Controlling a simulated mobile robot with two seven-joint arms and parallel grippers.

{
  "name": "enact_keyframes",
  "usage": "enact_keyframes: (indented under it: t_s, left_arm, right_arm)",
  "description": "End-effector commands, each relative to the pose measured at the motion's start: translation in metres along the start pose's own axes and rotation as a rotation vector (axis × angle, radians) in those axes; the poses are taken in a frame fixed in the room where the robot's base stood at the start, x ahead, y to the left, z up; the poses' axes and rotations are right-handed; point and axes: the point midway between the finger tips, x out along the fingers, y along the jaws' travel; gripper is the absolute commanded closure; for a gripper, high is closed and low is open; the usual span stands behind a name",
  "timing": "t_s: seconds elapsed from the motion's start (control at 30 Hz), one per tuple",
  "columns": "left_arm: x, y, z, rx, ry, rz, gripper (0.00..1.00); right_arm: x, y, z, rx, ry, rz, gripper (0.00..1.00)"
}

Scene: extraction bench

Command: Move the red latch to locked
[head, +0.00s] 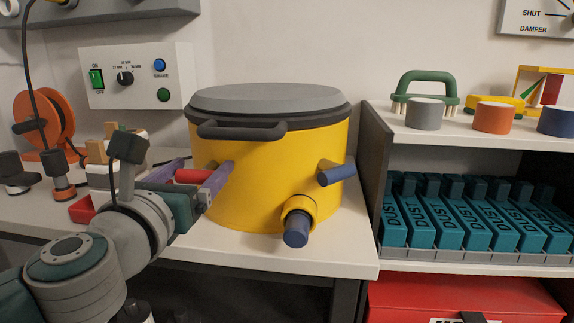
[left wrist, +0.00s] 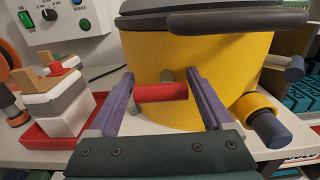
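The red latch (head: 193,176) is a short red bar on the left front of the yellow drum (head: 262,170). In the left wrist view the latch (left wrist: 160,92) lies crosswise on a short grey stem against the drum wall (left wrist: 215,65). My left gripper (head: 190,174) has its purple fingers spread wide, one on each side of the latch. In the left wrist view the gripper (left wrist: 160,85) has the bar between its fingers; I cannot tell whether they touch its ends. In the head view the near finger and the wrist hide part of the latch. My right gripper is not in view.
A blue knob (head: 338,174) and a blue-capped spout (head: 297,228) stick out of the drum's front. A grey lid (head: 265,98) with a dark handle covers it. A red tray (left wrist: 60,135) with blocks stands left. A shelf of teal dust boxes (head: 470,215) stands right.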

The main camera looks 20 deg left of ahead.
Motion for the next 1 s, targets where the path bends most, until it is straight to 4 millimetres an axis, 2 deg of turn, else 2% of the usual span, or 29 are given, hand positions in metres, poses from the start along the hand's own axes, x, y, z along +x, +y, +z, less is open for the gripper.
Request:
enact_keyframes:
  t_s: [0.07, 0.53, 0.77, 1.0]
  left_arm:
    - [0.0, 0.0, 0.0, 0.0, 0.0, 0.0, 0.26]
    - [0.0, 0.0, 0.0, 0.0, 0.0, 0.0, 0.79]
    - [0.0, 0.0, 0.001, 0.015, 0.0, 0.0, 0.81]
    - [0.0, -0.001, 0.003, 0.111, 0.002, 0.001, 0.81]
  right_arm:
    - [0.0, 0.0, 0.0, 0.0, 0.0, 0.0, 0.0]
    - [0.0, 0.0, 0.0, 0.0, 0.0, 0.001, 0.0]
    - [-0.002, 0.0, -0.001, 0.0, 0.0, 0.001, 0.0]
    - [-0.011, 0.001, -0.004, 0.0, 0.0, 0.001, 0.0]
